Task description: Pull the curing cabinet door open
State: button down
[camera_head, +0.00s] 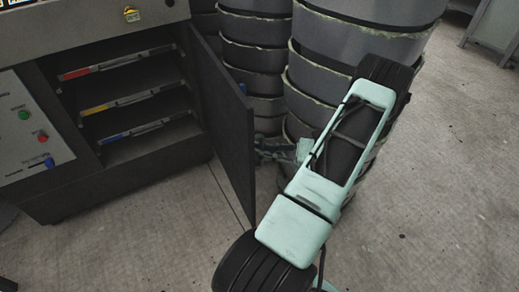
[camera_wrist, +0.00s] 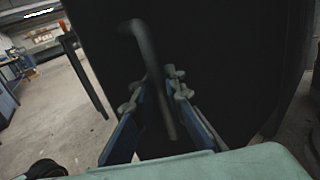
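The dark curing cabinet (camera_head: 160,155) is at the left of the head view, with its door (camera_head: 226,125) swung well open and the shelves inside showing. The door's dark outer face (camera_wrist: 225,50) fills much of the wrist view. A grey bar handle (camera_wrist: 150,65) runs down that face. My gripper (camera_head: 262,150) is at the door's outer side, partly hidden by the door edge in the head view. In the wrist view its fingers (camera_wrist: 158,88) stand apart on either side of the handle, with gaps visible. Contact with the handle cannot be made out.
Tall stacks of dark moulds (camera_head: 255,55) with pale rims (camera_head: 325,45) stand right behind the door and my arm. Shelves with red, yellow and blue strips (camera_head: 112,103) are inside the cabinet. A control panel (camera_head: 30,130) is at left. Floor (camera_head: 440,180) is clear at right.

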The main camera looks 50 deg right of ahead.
jog(key=c, duration=2.1)
grip_release()
jog(key=shift+s+a+f, duration=0.1)
jog(key=shift+s, duration=0.2)
jog(key=shift+o, duration=0.6)
jog(key=shift+w, duration=0.1)
jog(key=v, duration=1.2)
jog(key=shift+c, duration=0.6)
